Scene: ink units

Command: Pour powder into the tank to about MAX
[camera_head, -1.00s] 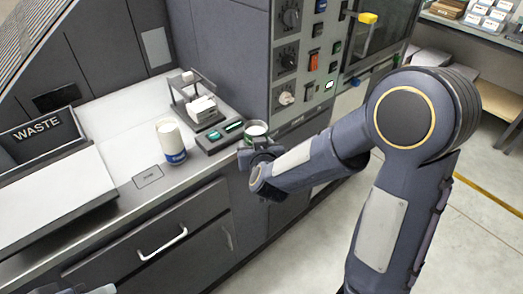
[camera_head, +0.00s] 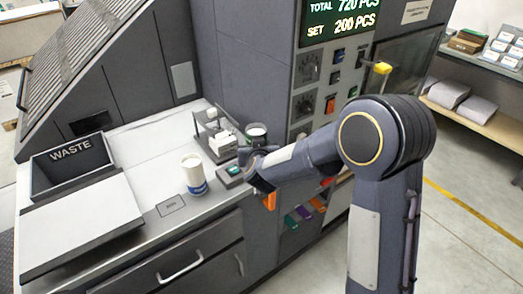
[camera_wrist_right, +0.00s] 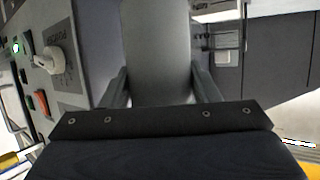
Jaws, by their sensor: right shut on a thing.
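My right gripper (camera_head: 252,158) is near the counter's right end, in front of the machine. In the right wrist view, its fingers (camera_wrist_right: 160,85) are shut on a pale grey cylindrical container (camera_wrist_right: 158,45). In the head view, a dark-rimmed round container with white inside (camera_head: 257,131) shows just above this gripper. It looks upright, and its lower part is hidden. A white cup with a blue band (camera_head: 194,177) stands upright on the counter, left of the gripper. I cannot make out a tank or a MAX mark. My left gripper is out of view.
A small rack with white blocks (camera_head: 213,133) and a dark block with green (camera_head: 232,174) sit near the gripper. The machine's knob panel (camera_head: 310,100) rises behind. The WASTE bin (camera_head: 70,168) is at left. Coloured handles (camera_head: 291,221) show below the arm.

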